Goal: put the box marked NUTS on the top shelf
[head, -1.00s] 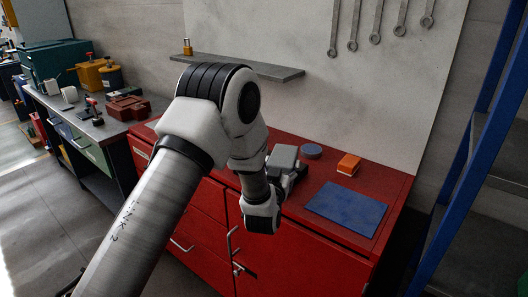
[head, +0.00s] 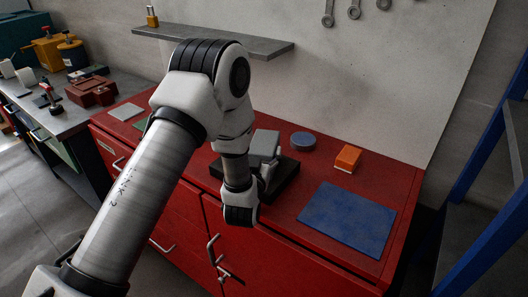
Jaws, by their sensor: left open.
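No marking NUTS can be read on anything in view. A small orange box (head: 347,158) lies on the red cabinet top, right of a round blue-grey tin; I cannot tell whether it is the marked box. A grey wall shelf (head: 215,40) hangs above the cabinet with a yellow padlock (head: 152,17) on its left end. My left gripper (head: 266,173) is low over the cabinet's front edge, mostly hidden by its wrist, beside a grey block (head: 264,143) on a dark base. It is open, and nothing shows held in it. My right gripper is out of view.
A blue mat (head: 347,219) lies on the red cabinet top (head: 398,190). A blue-framed rack (head: 468,165) stands at the right. A workbench (head: 62,118) at the left bears a red toolbox (head: 91,92) and yellow cans. Wrenches hang on the wall panel above.

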